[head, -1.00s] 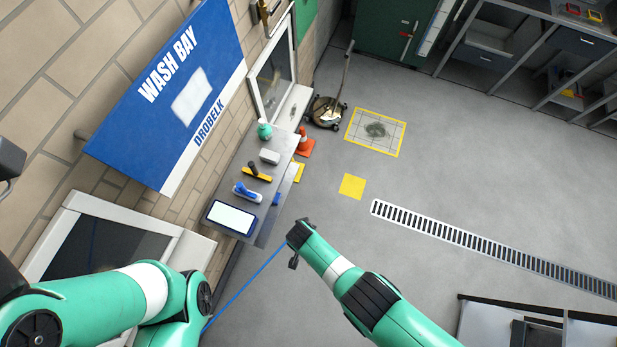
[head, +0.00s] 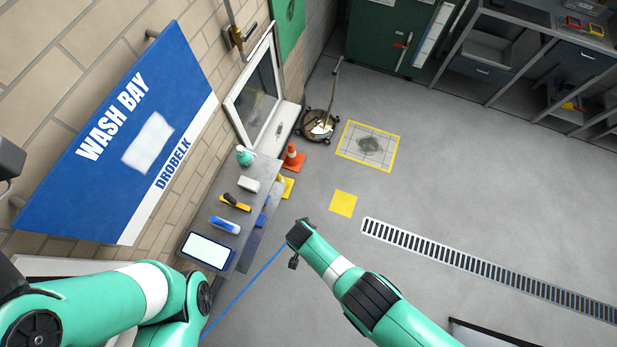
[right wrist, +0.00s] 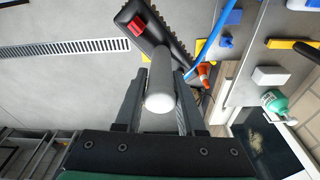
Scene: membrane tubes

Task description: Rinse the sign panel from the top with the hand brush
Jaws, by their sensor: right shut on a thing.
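The sign panel (head: 95,165) is a blue board with a white lower edge, reading WASH BAY and DROBELK, mounted on the brick wall at upper left in the head view. A pale whitish patch (head: 148,143) lies on its face. My right gripper (right wrist: 158,88) is shut on the grey handle of the hand brush (right wrist: 160,75), whose black head with a red part points away from the gripper. In the head view my right gripper (head: 298,236) is over the floor, well apart from the panel. My left arm shows at lower left; its gripper is out of view.
A blue hose (head: 245,290) runs from near my right gripper to lower left. A wall shelf (head: 262,192) below the panel holds a green bottle (head: 245,156), a white block (head: 248,184) and other tools. An orange cone (head: 293,158) stands beside it. The floor at right is mostly clear.

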